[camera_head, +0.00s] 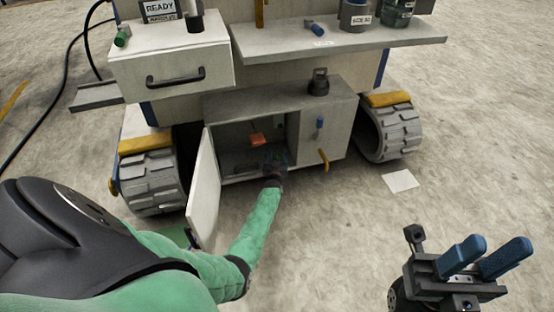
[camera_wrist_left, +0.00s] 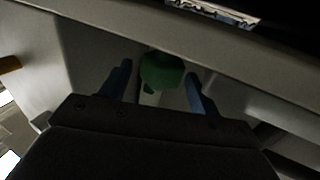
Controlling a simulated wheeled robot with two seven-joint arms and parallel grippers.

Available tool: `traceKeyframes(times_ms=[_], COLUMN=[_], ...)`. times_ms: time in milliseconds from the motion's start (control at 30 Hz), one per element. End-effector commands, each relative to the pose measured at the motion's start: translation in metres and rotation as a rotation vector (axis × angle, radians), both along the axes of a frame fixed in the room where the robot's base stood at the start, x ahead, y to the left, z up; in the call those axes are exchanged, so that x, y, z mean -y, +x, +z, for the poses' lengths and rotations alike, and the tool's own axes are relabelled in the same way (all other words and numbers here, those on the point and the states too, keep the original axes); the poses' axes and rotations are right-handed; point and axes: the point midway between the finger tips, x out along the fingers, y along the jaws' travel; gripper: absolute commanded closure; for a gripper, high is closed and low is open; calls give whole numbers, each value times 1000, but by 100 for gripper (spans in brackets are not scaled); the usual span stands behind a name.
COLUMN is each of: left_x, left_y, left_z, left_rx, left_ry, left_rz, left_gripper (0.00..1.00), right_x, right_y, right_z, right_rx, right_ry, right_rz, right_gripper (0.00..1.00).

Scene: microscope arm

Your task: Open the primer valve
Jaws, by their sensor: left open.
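My left arm reaches into the open lower compartment (camera_head: 240,160) of the machine. My left gripper (camera_head: 275,160) is inside it, small and dark in the head view. In the left wrist view, a rounded green knob (camera_wrist_left: 162,70) on a pale stem sits between the blue fingertips of my left gripper (camera_wrist_left: 160,82). The fingers are apart on both sides, with gaps to the knob. No label shows which part is the primer valve. My right gripper (camera_head: 487,255) is open and empty at the lower right, away from the machine.
The white compartment door (camera_head: 204,190) stands open left of my forearm. An orange-red part (camera_head: 258,139) hangs inside. A blue knob (camera_head: 319,124) and yellow lever (camera_head: 324,160) are on the right front. A grey shelf (camera_head: 340,40) overhangs above. Tracks (camera_head: 390,130) flank the machine.

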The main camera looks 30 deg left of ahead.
Motion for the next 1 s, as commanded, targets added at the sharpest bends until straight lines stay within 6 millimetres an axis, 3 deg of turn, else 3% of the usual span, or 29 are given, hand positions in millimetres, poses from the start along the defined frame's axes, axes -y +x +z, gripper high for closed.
traceKeyframes(times_ms=[167, 400, 1000], left_x=[0, 0, 1], left_y=[0, 0, 1], left_z=[0, 0, 2], left_rx=[0, 0, 2], left_ry=[0, 0, 0], left_rz=[0, 0, 133], left_gripper=[38, 83, 83], right_x=[0, 1, 3], right_y=[-1, -2, -1], right_z=[-1, -4, 9], right_rx=[-6, -15, 8], right_ry=[1, 3, 20], right_rz=[0, 1, 5], right_gripper=[64, 64, 64])
